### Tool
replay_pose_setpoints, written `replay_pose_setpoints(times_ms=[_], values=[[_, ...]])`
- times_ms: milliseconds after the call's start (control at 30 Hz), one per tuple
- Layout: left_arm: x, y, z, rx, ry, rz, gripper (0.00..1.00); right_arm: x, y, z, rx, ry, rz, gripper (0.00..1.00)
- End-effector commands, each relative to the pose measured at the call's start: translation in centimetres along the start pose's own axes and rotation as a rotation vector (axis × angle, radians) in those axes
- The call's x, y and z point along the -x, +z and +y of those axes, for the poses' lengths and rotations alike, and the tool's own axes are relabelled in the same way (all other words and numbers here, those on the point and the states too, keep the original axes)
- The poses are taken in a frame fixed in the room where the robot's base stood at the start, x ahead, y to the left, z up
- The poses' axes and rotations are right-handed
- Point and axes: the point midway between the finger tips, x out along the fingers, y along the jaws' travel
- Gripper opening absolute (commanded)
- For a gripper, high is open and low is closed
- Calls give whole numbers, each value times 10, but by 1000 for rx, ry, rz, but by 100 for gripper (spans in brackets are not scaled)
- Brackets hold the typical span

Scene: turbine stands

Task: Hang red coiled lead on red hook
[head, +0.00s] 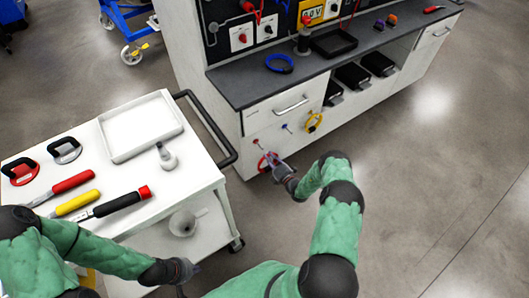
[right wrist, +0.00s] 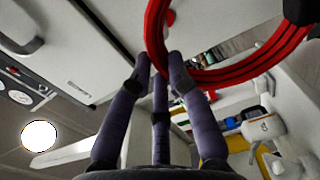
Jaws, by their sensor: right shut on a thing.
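The red coiled lead (head: 263,163) is at the white front panel of the bench, just below the red hook (head: 256,142). My right gripper (head: 277,166) is shut on the lead's edge. In the right wrist view the red lead (right wrist: 235,76) is a large loop, with my dark fingers (right wrist: 160,64) at its near rim. A small red knob, probably the hook, shows inside the loop against the panel. I cannot tell whether the lead rests on the hook. My left gripper (head: 190,270) is low beside the white cart, its fingers too small to read.
A blue hook (head: 285,127) and a yellow coiled lead (head: 315,122) are to the right on the panel. A blue coiled lead (head: 279,63) lies on the bench top. The white cart (head: 205,166) with tools stands to the left. The floor at right is clear.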

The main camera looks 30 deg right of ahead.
Motion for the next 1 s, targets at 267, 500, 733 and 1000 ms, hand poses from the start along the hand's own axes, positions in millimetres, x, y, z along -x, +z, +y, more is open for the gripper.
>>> replay_pose_setpoints(times_ms=[267,500,733,1000], values=[[-3,3,-1,0,0,-6,0,-10,1,0,1,5,-1,0],[-10,2,-4,0,0,-5,0,-30,0,0,1,5,0,0],[-12,2,-4,0,0,-5,0,-45,0,0,-1,4,0,0],[-12,2,-4,0,0,-4,0,-48,1,1,-1,3,-1,0]])
